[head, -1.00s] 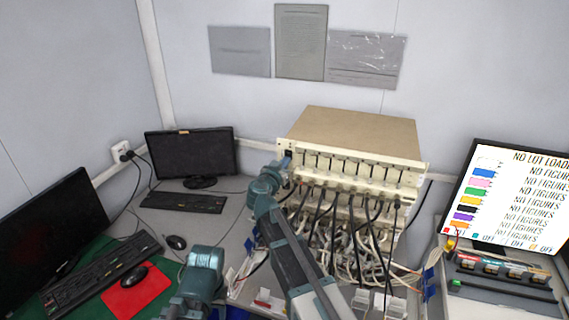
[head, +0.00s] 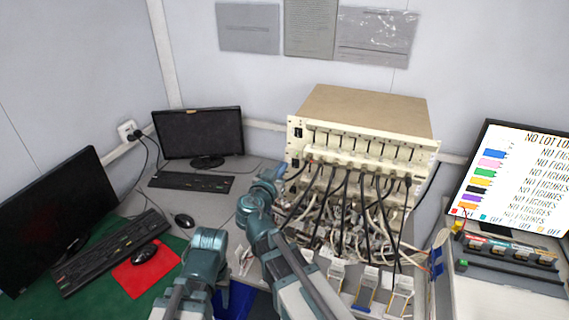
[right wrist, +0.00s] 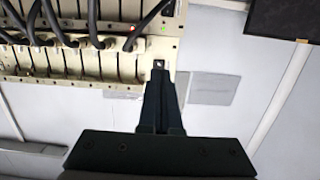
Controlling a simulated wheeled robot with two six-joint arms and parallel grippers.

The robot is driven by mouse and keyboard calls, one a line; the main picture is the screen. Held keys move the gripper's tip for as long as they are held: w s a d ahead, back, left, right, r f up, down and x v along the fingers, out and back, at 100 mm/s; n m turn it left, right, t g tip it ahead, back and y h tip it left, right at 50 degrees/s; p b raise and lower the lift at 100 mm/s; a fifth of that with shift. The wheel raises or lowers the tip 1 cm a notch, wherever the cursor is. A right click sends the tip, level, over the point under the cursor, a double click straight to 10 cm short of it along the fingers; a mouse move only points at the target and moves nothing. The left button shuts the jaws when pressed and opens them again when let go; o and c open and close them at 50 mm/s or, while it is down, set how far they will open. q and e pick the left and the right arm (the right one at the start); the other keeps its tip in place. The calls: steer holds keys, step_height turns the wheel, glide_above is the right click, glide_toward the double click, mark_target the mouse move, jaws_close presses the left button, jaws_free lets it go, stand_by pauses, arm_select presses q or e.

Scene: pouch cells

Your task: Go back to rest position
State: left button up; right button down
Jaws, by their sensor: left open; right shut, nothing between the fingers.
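My right gripper (head: 276,174) is in front of the left side of the cream rack of cell channels (head: 365,144) in the head view. In the right wrist view my right gripper (right wrist: 160,68) is shut and empty, its tips pointing toward the rack's edge (right wrist: 90,68); I cannot tell the exact gap. My left gripper (head: 208,240) is low and left of the right arm, over the desk. It is open, though its fingers are hard to make out in the head view.
Many cables and clips hang from the rack front. A monitor (head: 200,134), keyboard (head: 192,181) and mouse (head: 184,221) stand left of the arms. A red mouse pad (head: 135,280) lies on a green mat. A lit screen (head: 515,185) stands right, behind a tray of coloured parts (head: 510,252).

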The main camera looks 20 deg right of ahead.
steer(key=shift+s+a, duration=0.1)
steer(key=shift+a, duration=0.05)
steer(key=s+a+f+n+g+y, duration=0.25)
steer(key=s+f+g, duration=0.25)
steer(key=s+f, duration=0.3)
steer(key=s+a+f+n+g+y, duration=0.25)
steer(key=s+f+n+g, duration=0.2)
steer(key=s+f, duration=0.4)
steer(key=s+a+f+n+g+y, duration=0.2)
steer(key=s+a+n+g+y, duration=0.1)
steer(key=s+a, duration=0.3)
steer(key=s+g, duration=0.1)
steer(key=s, duration=0.1)
steer(key=shift+s+a+f+n, duration=0.2)
steer(key=shift+s+a+n, duration=0.1)
steer(key=shift+s+a, duration=0.1)
